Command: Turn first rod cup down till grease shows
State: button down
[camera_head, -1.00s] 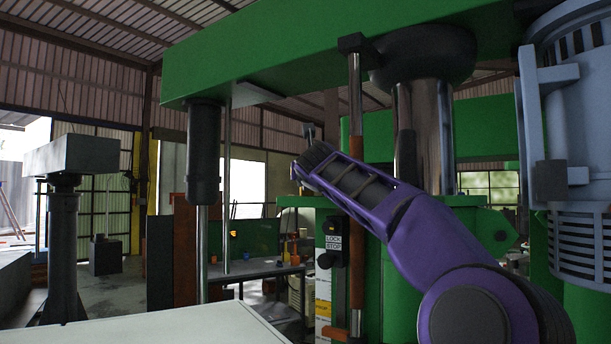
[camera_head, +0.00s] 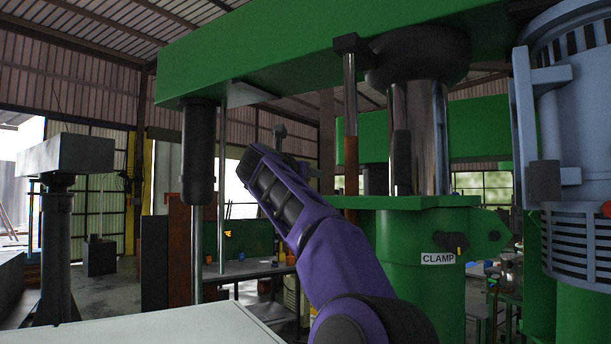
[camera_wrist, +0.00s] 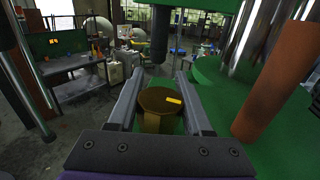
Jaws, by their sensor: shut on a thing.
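In the wrist view a round brass-brown cup (camera_wrist: 153,101) with a yellow mark on its flat top sits between the two grey fingers of my gripper (camera_wrist: 160,84). My gripper is shut on it from both sides. The cup looks upright; its foot is hidden and I make out no grease around it. In the head view my purple arm covers the lower middle; the gripper's hold and the cup cannot be made out there.
The green machine's beam (camera_head: 300,60) spans overhead. A black-sleeved rod (camera_head: 197,160) stands left of my arm, a rod with a rust-brown section (camera_head: 349,150) and a chrome column (camera_head: 430,130) right. A CLAMP label (camera_head: 438,259) is on the green body. A pale tabletop (camera_head: 150,330) lies front left.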

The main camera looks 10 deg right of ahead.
dwell(0.5)
jog(key=shift+c, duration=1.6)
grip_release()
jog(key=shift+d, duration=0.1)
jog(key=shift+s, duration=0.1)
jog(key=b+v, duration=0.5)
jog(key=v, duration=1.2)
jog(key=shift+a, duration=0.35)
